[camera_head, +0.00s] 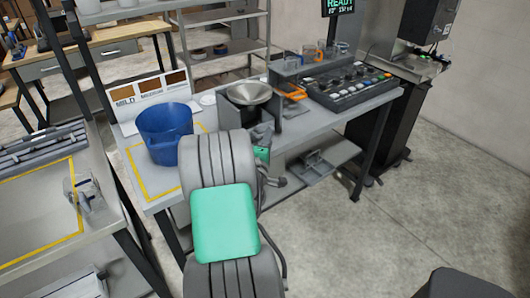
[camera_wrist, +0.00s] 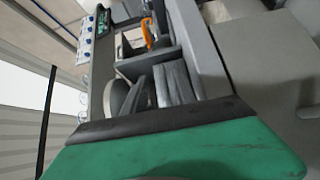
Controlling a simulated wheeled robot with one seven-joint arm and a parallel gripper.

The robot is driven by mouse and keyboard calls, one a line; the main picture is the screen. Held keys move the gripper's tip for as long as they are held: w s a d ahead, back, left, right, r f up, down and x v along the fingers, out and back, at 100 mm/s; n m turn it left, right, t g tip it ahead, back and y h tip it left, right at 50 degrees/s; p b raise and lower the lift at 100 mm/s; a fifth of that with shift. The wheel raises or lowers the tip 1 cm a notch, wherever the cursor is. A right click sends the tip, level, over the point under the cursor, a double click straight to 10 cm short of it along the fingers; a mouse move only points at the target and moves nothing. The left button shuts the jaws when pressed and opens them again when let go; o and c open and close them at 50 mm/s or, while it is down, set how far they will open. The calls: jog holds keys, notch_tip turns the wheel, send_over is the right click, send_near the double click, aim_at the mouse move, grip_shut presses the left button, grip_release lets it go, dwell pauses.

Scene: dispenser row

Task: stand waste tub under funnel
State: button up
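The waste tub looks to be the blue round tub (camera_head: 165,133). It stands upright on the grey bench, left of the funnel and apart from it. The metal funnel (camera_head: 249,92) sits in a grey stand (camera_head: 268,110) on the bench. My gripper (camera_head: 262,148) is at the bench's front edge, in front of the funnel stand and right of the tub. My arm mostly hides it, and its fingers cannot be made out. The wrist view shows a green and black part across the bottom and the funnel (camera_wrist: 119,96) close by; no tub shows there.
A yellow outline (camera_head: 138,165) marks the bench around the tub. A sign board (camera_head: 150,95) stands behind it. Right of the funnel are orange-handled tools (camera_head: 294,92) and a button panel (camera_head: 348,90). Another bench (camera_head: 40,215) is at the left. Floor at the right is clear.

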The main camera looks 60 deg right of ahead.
jog(key=b+v, duration=0.1)
jog(key=v, duration=0.6)
jog(key=shift+a+b, duration=0.3)
jog(key=shift+b, duration=0.05)
